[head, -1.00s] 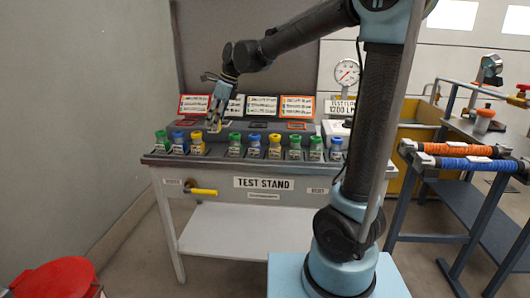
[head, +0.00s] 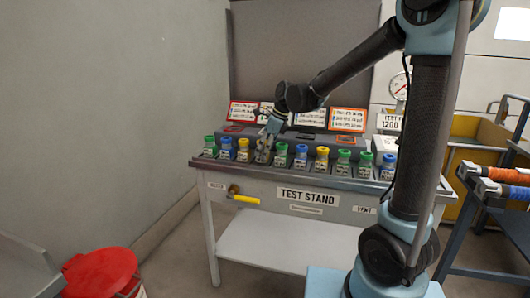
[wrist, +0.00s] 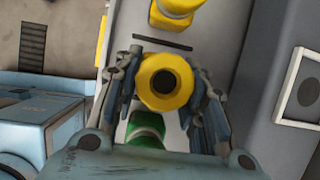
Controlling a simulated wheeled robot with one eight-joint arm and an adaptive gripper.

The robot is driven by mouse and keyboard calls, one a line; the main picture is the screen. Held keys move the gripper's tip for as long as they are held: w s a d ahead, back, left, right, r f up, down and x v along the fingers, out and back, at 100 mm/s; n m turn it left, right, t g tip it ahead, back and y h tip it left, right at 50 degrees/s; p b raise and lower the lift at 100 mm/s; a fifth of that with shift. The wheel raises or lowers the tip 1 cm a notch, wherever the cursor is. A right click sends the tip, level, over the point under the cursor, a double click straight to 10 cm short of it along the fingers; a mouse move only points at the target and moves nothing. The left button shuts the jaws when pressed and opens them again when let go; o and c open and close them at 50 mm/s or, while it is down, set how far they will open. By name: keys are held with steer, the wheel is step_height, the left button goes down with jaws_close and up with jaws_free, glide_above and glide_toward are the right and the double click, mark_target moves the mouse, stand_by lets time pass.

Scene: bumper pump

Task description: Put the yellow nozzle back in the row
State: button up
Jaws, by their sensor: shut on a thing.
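The yellow nozzle (wrist: 165,82) is between the two fingers of my gripper (wrist: 166,92) in the wrist view, seen end-on with a dark round opening. In the head view my gripper (head: 264,150) is low over the row, at the place between a yellow nozzle (head: 243,150) on the left and a green nozzle (head: 281,154) on the right. The held nozzle is mostly hidden there, and I cannot tell whether it touches the bench. In the wrist view another yellow nozzle (wrist: 172,12) is above it and a green one (wrist: 146,126) below it.
The test stand (head: 325,212) carries the row of green, blue and yellow nozzles. Sign cards (head: 347,119) stand behind it. A yellow handle (head: 246,199) juts from its front. A red bin (head: 101,272) stands at lower left, and blue trestles (head: 480,215) at the right.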

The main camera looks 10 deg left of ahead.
steer(key=shift+f, duration=0.2)
steer(key=shift+f, duration=0.1)
steer(key=o, duration=1.2)
steer(key=shift+o, duration=0.2)
steer(key=v, duration=1.2)
